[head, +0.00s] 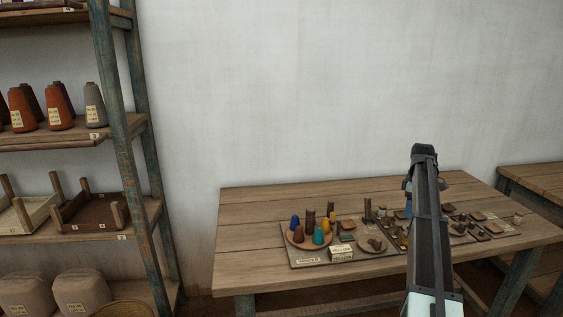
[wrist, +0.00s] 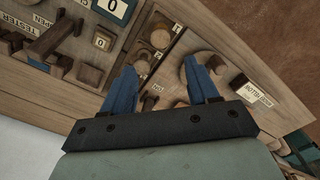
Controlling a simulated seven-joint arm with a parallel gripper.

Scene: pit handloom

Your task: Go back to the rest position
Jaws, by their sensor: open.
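My gripper shows in the wrist view (wrist: 162,85) with its two blue fingers spread apart and nothing between them. It is above the wooden table (head: 245,210), over the boards of small items. The gap between the fingertips and the items below is hard to judge.
A round tray (head: 293,239) holds coloured cones at the table's left. Beside it are a labelled card (head: 341,253) and a plate (head: 371,245). Small wooden blocks and dishes lie under my gripper. A shelf (head: 60,140) with yarn cones stands left. The table's left end is bare.

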